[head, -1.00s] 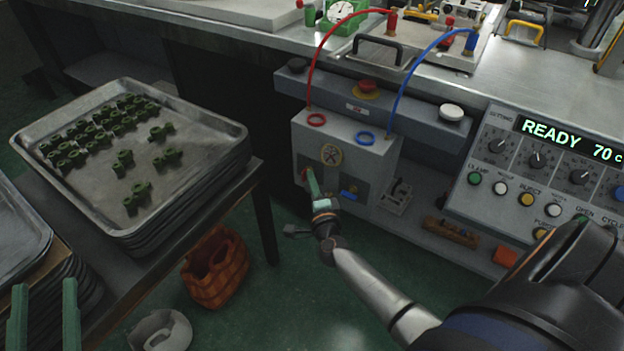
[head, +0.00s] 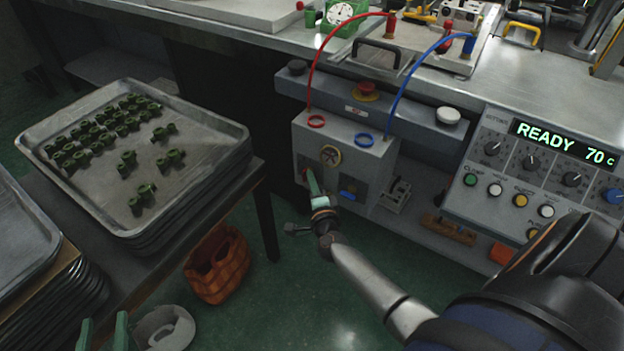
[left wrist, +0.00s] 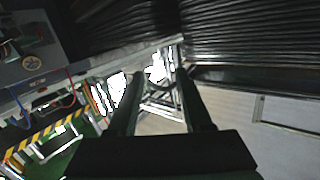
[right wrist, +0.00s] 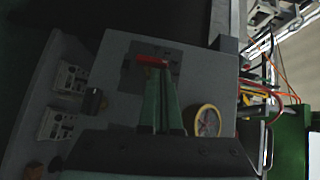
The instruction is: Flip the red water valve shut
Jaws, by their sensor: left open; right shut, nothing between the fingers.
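The red water valve handle (right wrist: 152,61) shows in the right wrist view at the tips of my right gripper (right wrist: 160,72). It lies crosswise to the closed green fingers, which touch it or sit just short of it; I cannot tell which. In the head view my right gripper (head: 310,180) is at the front of the grey water box (head: 372,158) and mostly hides the red handle. A blue valve handle (head: 348,190) is to its right. My left gripper (head: 104,332) is open and empty at the bottom left; its fingers also show in the left wrist view (left wrist: 158,90).
A round yellow-rimmed emblem (head: 330,155) is on the box above the handles. Red (head: 335,45) and blue (head: 402,75) hoses rise from its top. A control panel (head: 480,150) is at right. A tray (head: 205,150) of green parts and an orange basket (head: 222,275) are at left.

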